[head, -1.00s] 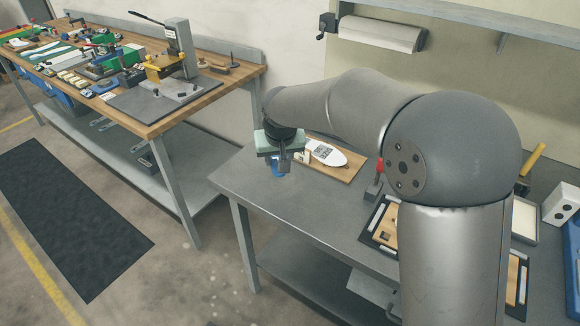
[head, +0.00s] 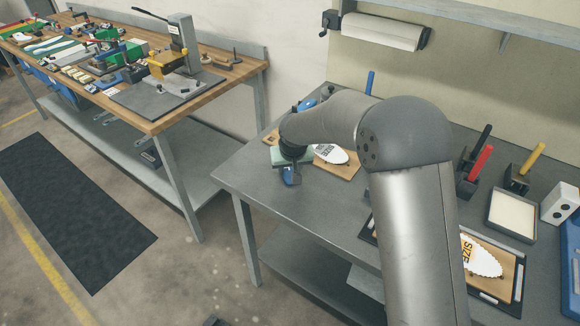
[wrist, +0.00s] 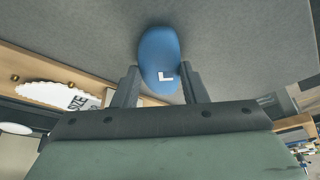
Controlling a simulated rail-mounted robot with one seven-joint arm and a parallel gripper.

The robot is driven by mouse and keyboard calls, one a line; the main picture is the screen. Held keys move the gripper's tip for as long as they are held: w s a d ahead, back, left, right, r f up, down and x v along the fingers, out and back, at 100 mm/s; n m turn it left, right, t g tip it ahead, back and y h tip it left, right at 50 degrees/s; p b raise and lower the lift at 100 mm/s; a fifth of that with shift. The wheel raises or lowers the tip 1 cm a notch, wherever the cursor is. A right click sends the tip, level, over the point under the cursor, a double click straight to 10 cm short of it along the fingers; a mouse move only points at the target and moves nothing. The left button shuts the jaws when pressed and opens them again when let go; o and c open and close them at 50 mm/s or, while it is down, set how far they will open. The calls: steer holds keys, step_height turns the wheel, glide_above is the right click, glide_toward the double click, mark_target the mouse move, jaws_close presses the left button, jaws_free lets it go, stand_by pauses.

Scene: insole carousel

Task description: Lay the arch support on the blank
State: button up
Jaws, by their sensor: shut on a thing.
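A blue arch support (wrist: 158,52) marked with a white L is held between the two dark fingers of my gripper (wrist: 158,76) in the wrist view. In the head view the blue arch support (head: 291,176) shows just below my gripper (head: 292,166), over the left part of the grey bench. A white blank (head: 331,153) with dark printing lies on a wooden board (head: 346,171) just right of my gripper, partly hidden by my arm. In the wrist view, a white blank (wrist: 55,95) with a scalloped edge shows at left, apart from the arch support.
A second white blank (head: 480,258) lies on a board in a dark tray at right, partly behind my arm. Red-, black- and yellow-handled tools stand near a pale-filled tray (head: 512,215) and a white box (head: 560,203). The bench's front left (head: 262,205) is clear.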

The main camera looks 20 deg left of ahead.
steer(key=shift+f, duration=0.2)
steer(key=o, duration=0.9)
steer(key=shift+o, duration=0.2)
steer(key=shift+r, duration=0.15)
